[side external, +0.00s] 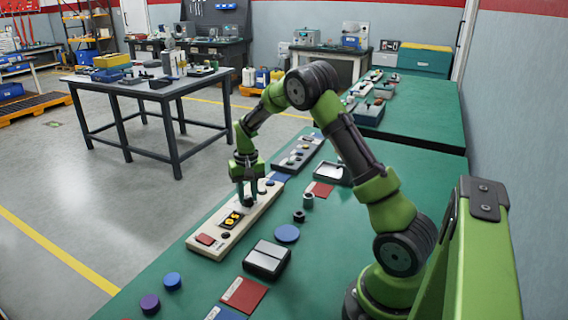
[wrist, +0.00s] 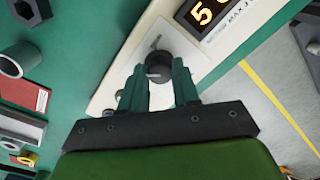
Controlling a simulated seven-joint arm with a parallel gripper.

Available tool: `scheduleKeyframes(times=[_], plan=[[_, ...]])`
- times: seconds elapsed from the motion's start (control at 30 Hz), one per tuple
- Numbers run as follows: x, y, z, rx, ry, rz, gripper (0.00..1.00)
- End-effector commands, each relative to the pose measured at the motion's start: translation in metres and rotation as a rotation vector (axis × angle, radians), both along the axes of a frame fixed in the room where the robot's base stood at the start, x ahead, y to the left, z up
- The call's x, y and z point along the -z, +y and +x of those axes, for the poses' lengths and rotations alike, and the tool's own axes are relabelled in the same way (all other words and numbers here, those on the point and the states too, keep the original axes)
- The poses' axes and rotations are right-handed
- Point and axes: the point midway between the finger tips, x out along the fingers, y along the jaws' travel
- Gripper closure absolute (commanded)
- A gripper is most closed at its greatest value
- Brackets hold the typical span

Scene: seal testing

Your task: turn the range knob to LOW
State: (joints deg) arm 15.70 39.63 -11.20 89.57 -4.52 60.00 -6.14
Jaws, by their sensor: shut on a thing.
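The range knob (wrist: 158,68) is a dark round knob on the cream test panel (wrist: 118,92). In the wrist view it sits between the two green fingers of my gripper (wrist: 160,88), which is shut on it.
A black-and-silver box (side external: 266,260), a blue disc (side external: 287,233) and small dark and grey rings (side external: 299,216) lie to the right on the green bench. A second panel (side external: 298,155) stands behind.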

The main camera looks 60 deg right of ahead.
Motion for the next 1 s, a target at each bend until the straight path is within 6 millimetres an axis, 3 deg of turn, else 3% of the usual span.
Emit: scheduleKeyframes(times=[0.67,0.7,0.87,1.0], plan=[[-0.0015,-0.0005,-0.0002,-0.064,0.0,0.0,1.0],[-0.0014,-0.0005,-0.0001,-0.064,0.0,0.0,0.66],[-0.001,-0.0004,-0.0001,-0.064,0.0,0.0,0.44],[-0.0006,-0.0002,0.0,-0.064,0.0,0.0,0.44]])
